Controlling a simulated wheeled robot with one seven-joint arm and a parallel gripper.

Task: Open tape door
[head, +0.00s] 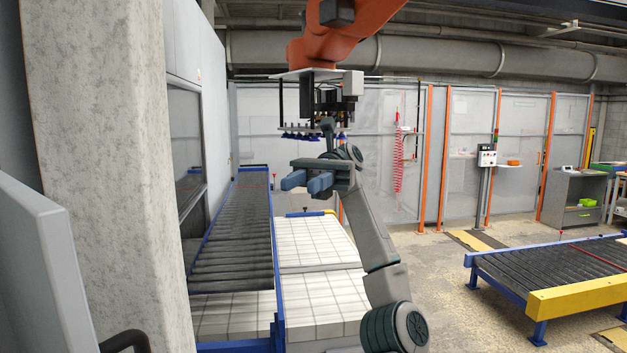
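My gripper (306,183) is in the middle of the view, raised on my arm, with its two blue fingers pointing left. A gap shows between the fingers and nothing is held between them. I cannot tell for sure which thing is the tape door. A pale grey panel (45,270) stands at the near left edge, with a black curved handle (124,340) at the bottom, partly cut off by the frame. My gripper is well to the right of the panel and handle, touching neither.
A concrete pillar (110,150) stands beside the panel. Behind it are a roller conveyor (232,235) and white tiled blocks (320,240). An orange robot arm (345,30) hangs above. Another conveyor (550,270) is at right. Bare floor (450,300) lies between.

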